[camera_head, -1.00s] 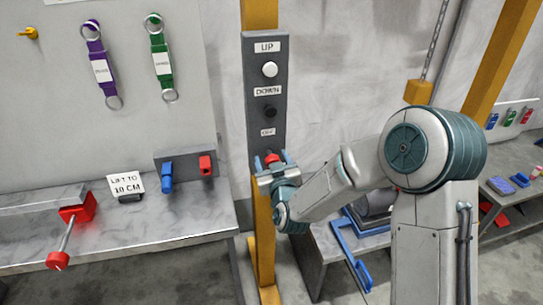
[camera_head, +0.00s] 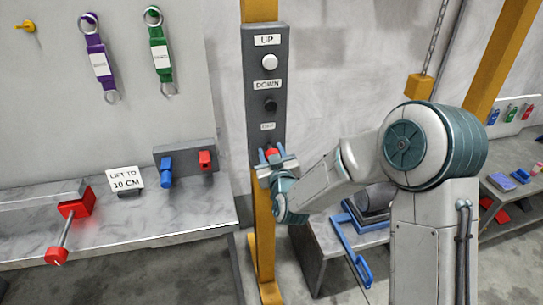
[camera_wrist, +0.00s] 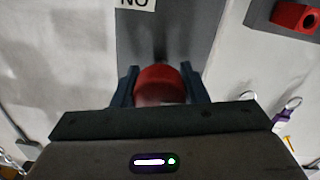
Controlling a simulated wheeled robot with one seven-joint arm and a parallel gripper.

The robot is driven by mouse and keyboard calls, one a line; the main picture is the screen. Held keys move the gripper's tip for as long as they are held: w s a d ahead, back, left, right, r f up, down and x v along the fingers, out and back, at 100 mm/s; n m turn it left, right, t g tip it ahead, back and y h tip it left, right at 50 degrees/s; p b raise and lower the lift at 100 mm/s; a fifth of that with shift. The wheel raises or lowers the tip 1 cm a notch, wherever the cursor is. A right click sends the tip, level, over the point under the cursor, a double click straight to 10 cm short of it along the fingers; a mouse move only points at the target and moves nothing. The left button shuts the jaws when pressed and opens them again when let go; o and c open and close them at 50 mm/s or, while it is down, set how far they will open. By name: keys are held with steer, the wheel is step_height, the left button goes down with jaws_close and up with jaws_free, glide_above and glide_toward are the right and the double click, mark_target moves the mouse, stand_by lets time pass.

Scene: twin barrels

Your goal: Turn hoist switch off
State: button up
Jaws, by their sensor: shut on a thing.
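The hoist control panel (camera_head: 259,125) is a tall grey plate on the yellow post, with a white UP button (camera_head: 269,62), a black DOWN button (camera_head: 270,106) and a small label (camera_head: 268,127) that seems to read OFF. Below that label is a red switch knob (camera_head: 271,153). My gripper (camera_head: 272,156) is at the knob, one finger on each side. In the wrist view the red knob (camera_wrist: 160,85) sits between both fingers, and my gripper (camera_wrist: 161,90) is shut on it. A label (camera_wrist: 137,3) there reads NO, likely ON upside down. The knob's setting is unclear.
Left is a bench (camera_head: 150,222) with a red-handled clamp (camera_head: 76,207), a LIFT TO 10 CM sign (camera_head: 125,179) and a block with blue and red knobs (camera_head: 186,160). A low table (camera_head: 318,240) with a blue frame stands behind my arm.

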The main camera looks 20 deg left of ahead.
steer(key=n+b, duration=0.2)
steer(key=b, duration=0.1)
steer(key=n+b, duration=0.1)
steer(key=b, duration=0.3)
steer(key=shift+s+f+n, duration=0.1)
steer(key=shift+f+n, duration=0.3)
steer(key=n+b, duration=0.4)
steer(key=b, duration=0.2)
steer(key=shift+a+r+n, duration=0.1)
steer(key=shift+n, duration=0.2)
steer(key=n+b, duration=0.4)
steer(key=shift+n, duration=0.4)
steer(key=shift+r+n+y+b, duration=0.2)
steer(key=shift+n+y+b, duration=0.2)
steer(key=shift+n+b, duration=1.4)
steer(key=shift+n+p, duration=0.4)
steer(key=shift+n, duration=0.2)
steer(key=o, duration=1)
steer(key=shift+c, duration=0.2)
steer(key=v, duration=1.3)
steer(key=shift+s, duration=0.4)
